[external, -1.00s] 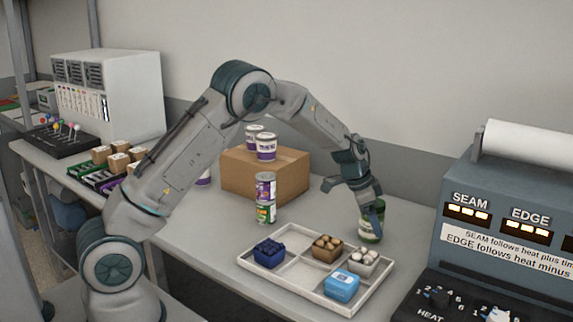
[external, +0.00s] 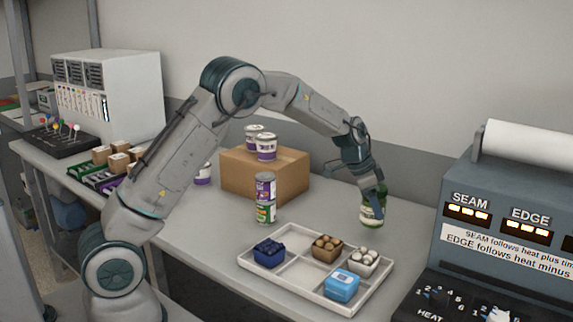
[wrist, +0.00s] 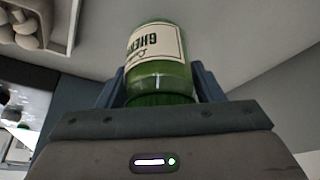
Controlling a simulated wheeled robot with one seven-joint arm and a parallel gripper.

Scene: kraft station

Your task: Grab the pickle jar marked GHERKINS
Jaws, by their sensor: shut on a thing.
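The pickle jar (external: 372,211) is green glass with a cream label. In the wrist view the jar (wrist: 158,72) shows upside down, with part of the word GHERKINS readable on its label. My gripper (external: 371,192) is shut on the jar from above, with a finger on each side of it in the wrist view. The jar hangs near upright, seemingly a little above the table, behind the right end of the tray.
A white divided tray (external: 282,283) holds blue, brown and white punnets and a blue box. Two stacked cans (external: 265,197) and a cardboard box (external: 237,180) with tubs on top stand left of my gripper. A blue sealing machine (external: 500,255) stands at the right.

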